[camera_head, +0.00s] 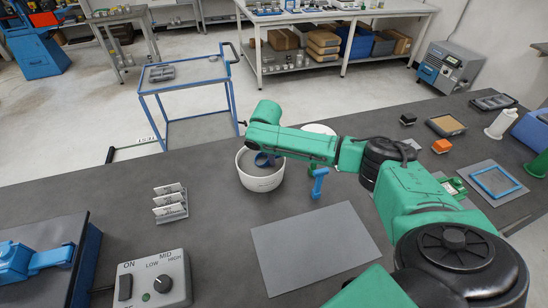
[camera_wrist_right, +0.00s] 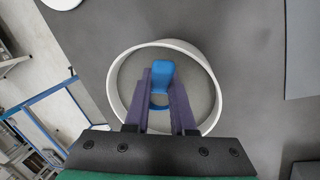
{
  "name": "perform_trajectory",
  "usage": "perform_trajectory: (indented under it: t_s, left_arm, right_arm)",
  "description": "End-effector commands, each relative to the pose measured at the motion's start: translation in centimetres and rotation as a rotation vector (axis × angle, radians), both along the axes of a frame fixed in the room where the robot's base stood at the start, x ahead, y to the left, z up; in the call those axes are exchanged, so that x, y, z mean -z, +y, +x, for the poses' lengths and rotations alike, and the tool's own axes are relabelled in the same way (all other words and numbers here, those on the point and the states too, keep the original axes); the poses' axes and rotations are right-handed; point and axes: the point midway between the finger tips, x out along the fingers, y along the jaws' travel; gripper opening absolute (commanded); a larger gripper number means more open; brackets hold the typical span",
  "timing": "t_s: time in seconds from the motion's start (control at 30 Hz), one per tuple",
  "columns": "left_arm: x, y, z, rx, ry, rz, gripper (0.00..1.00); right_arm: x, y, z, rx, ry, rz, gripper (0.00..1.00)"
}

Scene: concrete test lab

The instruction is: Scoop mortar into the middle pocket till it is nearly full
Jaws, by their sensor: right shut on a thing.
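A white round tub (camera_head: 262,180) with grey mortar (camera_wrist_right: 195,85) in it stands on the dark bench; the wrist view shows its rim (camera_wrist_right: 112,85) around my fingers. My right gripper (camera_head: 266,160) reaches down into the tub's opening. In the wrist view its purple fingers (camera_wrist_right: 160,108) are shut on a blue scoop (camera_wrist_right: 161,74), which lies over the grey mortar. I cannot tell how much mortar is on the scoop. A dark tray with compartments (camera_head: 493,102) lies at the far right, and a grey tray (camera_head: 162,73) lies on the blue trolley. Which holds the middle pocket is unclear.
A blue upright tool (camera_head: 319,183) stands right of the tub. A flat grey sheet (camera_head: 315,250) lies in front. A card holder (camera_head: 170,203) and a control box (camera_head: 153,282) are to the left. A white round container (camera_head: 318,129) shows behind my arm.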

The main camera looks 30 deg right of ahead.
Motion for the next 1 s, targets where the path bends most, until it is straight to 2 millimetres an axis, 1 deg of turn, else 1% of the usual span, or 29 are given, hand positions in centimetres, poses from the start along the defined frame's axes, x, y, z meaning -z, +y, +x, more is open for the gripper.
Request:
perform_trajectory:
  t_s: [0.03, 0.23, 0.67, 0.73, 1.0]
  left_arm:
    - [0.9, 0.0, 0.0, 0.000, 0.000, 0.000, 0.47]
    - [2.7, -0.1, 0.0, -0.001, -0.001, -0.001, 0.47]
    - [4.8, -0.1, 0.0, -0.003, 0.000, -0.001, 0.47]
    - [3.6, -0.1, 0.0, -0.004, 0.000, -0.001, 0.47]
    - [1.1, -0.1, 0.0, -0.004, 0.000, -0.001, 0.47]
  right_arm:
    - [0.8, 0.2, 0.0, -0.001, 0.000, 0.001, 0.00]
    - [2.3, 0.7, 0.1, -0.002, -0.002, 0.002, 0.00]
    - [2.1, 4.4, 0.8, -0.003, -0.002, 0.003, 0.00]
    - [1.2, 4.1, 0.7, 0.001, -0.002, 0.023, 0.00]
    - [0.2, 3.1, 0.5, 0.002, -0.022, 0.137, 0.00]
